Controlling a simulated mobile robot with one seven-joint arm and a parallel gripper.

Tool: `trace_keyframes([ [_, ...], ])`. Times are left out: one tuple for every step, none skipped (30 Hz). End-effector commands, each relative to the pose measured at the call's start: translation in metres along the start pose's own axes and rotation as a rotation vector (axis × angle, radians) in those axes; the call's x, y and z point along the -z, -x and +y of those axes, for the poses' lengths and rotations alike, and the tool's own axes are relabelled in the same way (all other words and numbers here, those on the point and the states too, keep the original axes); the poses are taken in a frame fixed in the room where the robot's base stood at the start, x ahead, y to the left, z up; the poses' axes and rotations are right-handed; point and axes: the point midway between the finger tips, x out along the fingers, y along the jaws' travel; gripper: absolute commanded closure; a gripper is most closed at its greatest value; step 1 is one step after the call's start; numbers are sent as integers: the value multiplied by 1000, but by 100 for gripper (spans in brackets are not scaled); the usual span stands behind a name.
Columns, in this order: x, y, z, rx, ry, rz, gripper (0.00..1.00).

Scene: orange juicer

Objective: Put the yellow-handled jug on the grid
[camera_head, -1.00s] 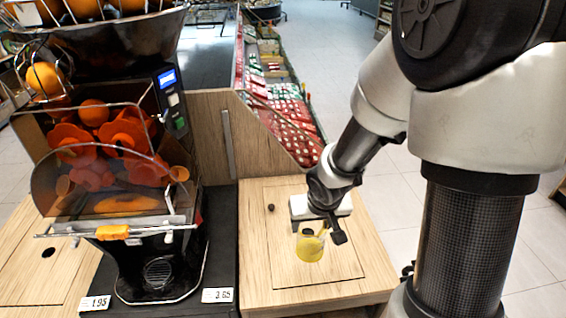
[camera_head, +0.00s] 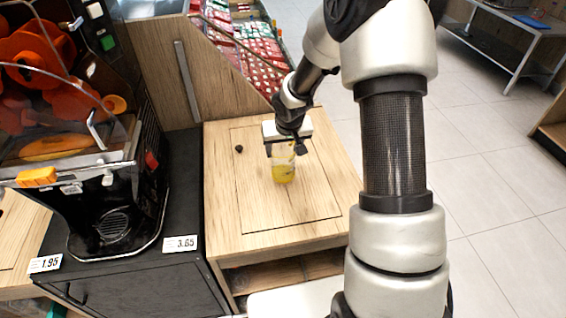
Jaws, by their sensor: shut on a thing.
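The jug (camera_head: 284,167) is clear on top and yellow in its lower part. It is in my gripper (camera_head: 284,147), over the right-hand wooden counter. The gripper is shut on it from above and hides its top edge. I cannot tell whether the jug's base touches the wood. The handle is not clearly visible. The round dark grid (camera_head: 114,223) lies in the black tray at the foot of the juicer, left of the jug and gripper. Nothing stands on the grid.
The orange juicer (camera_head: 60,110) rises behind the grid, with its orange tap (camera_head: 37,177) in front. Price tags (camera_head: 180,244) stand on the black counter edge. A wooden panel (camera_head: 180,75) is behind. The wooden counter (camera_head: 225,215) is clear around the jug, with a small dark hole (camera_head: 239,149).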

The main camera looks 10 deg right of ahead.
Motion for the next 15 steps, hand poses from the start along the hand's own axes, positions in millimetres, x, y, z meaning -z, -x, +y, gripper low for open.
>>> trace_keyframes([
  [-2,-5,0,0,1,0,78],
  [-2,-7,0,0,0,0,78],
  [-3,-9,0,0,0,0,78],
  [-4,-11,0,0,1,0,78],
  [-5,-13,0,0,1,0,78],
  [-7,-18,0,0,1,0,78],
  [-9,-21,0,0,1,-1,78],
  [-11,-26,0,-1,1,-1,78],
  [-14,-32,0,0,0,-1,78],
  [-15,-36,-1,0,1,-1,78],
  [-16,-39,0,0,2,-1,78],
  [-17,-42,0,-1,2,0,78],
  [-17,-43,0,0,1,1,78],
  [-17,-43,0,0,0,2,78],
  [-17,-42,0,0,0,2,78],
])
